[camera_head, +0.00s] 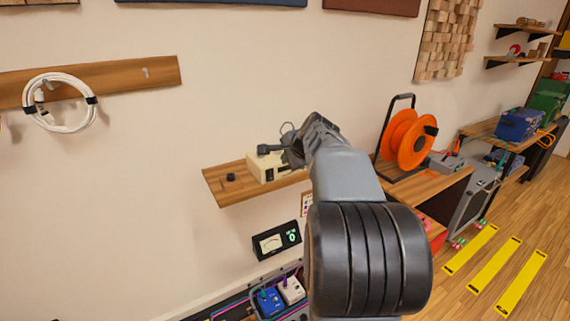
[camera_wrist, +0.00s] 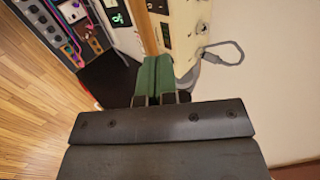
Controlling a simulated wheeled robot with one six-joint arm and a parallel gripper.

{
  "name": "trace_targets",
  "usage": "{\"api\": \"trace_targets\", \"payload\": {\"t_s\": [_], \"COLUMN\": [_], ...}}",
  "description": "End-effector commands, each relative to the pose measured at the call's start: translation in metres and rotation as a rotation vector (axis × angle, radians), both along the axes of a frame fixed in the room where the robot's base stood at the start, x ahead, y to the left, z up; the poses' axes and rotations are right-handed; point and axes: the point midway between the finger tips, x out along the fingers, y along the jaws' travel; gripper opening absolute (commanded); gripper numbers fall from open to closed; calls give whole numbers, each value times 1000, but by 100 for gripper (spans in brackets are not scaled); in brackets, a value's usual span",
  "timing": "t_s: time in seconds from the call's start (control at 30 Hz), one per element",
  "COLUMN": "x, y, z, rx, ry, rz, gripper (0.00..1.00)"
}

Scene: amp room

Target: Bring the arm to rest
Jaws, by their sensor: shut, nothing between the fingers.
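My arm reaches up and away from the lower right of the head view. My gripper (camera_head: 292,152) is at the right end of a small wooden wall shelf (camera_head: 222,198), in front of a beige box (camera_head: 262,168) on it. In the wrist view the two green-padded fingers of my gripper (camera_wrist: 154,62) lie side by side, shut with nothing between them. The beige box also shows just beyond and to the right of them in the wrist view (camera_wrist: 186,42). I cannot tell whether the fingers touch the box or shelf.
A small black knob-like piece (camera_head: 230,177) lies on the shelf. A meter panel (camera_head: 276,240) and coloured pedals (camera_head: 270,300) are below. An orange cable reel (camera_head: 408,140) stands on a bench at right. A coiled white cable (camera_head: 60,103) hangs at left. Yellow strips (camera_head: 495,262) mark the floor.

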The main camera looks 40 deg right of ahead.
Motion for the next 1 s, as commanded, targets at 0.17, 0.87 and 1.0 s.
{"api": "trace_targets", "payload": {"t_s": [0.17,0.87,1.0], "x": [-3,-10,-53], "y": [0,2,42], "z": [4,-12,-68], "rx": [-1,-104,-291], "ry": [0,64,277], "rz": [-1,115,431], "gripper": [0,0,0]}}
